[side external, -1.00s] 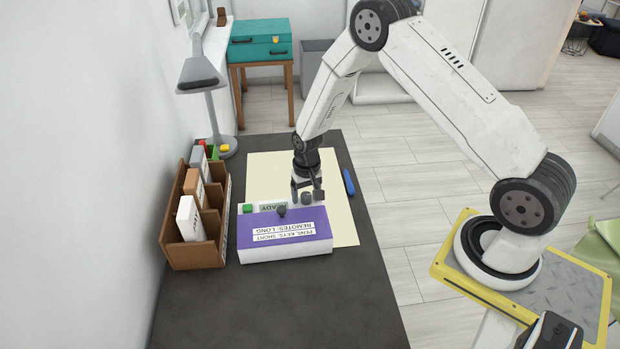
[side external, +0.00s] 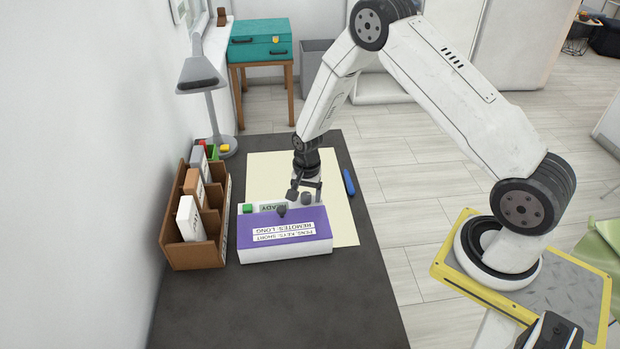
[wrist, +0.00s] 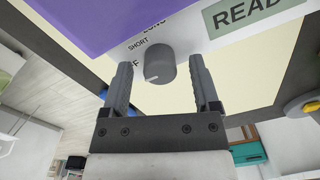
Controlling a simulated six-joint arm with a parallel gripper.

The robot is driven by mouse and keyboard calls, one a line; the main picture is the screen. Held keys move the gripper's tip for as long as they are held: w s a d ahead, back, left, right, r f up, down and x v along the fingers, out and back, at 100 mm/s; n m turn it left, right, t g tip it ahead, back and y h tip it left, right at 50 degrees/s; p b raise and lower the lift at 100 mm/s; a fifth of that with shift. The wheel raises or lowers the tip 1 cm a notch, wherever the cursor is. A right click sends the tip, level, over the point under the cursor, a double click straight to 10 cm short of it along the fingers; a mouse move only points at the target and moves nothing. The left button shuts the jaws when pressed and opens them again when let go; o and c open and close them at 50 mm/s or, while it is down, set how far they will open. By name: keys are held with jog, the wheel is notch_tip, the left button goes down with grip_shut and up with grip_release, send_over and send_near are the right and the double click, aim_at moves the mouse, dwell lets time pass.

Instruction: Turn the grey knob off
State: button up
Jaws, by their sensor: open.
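The grey knob (wrist: 160,64) sticks out of the white panel of a box with a purple top (side external: 285,222). In the wrist view, LONG and SHORT labels sit beside it, and a partly hidden label ends in F. A pale mark shows on the knob's lower left; I cannot tell exactly which label it points to. My gripper (wrist: 160,68) is open, with one finger on each side of the knob and visible gaps between. In the side external view, my gripper (side external: 305,192) points down at the box's far edge.
A READY display (wrist: 250,12) and a green button (side external: 247,208) share the panel. A wooden organiser (side external: 190,253) stands left, a lamp (side external: 202,76) behind it. A blue pen-like object (side external: 349,182) lies right. The dark desk's front is clear.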

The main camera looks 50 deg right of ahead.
aim_at(307, 195)
jog(key=m, duration=0.3)
jog(key=shift+r+m, duration=0.1)
jog(key=shift+m, duration=0.2)
notch_tip(307, 195, up, 8)
jog(key=shift+s+r, duration=0.1)
jog(key=s+a+r+n+t, duration=0.1)
jog(key=s+a+r+n, duration=0.2)
jog(key=s+r+n, duration=0.3)
jog(key=s+a+r+n+t, duration=0.1)
jog(key=s+a+r+n, duration=0.2)
jog(key=s+n, duration=0.7)
jog(key=shift+a+r, duration=0.3)
jog(key=shift+r, duration=1.05)
jog(key=shift+s, duration=0.1)
dwell(0.8)
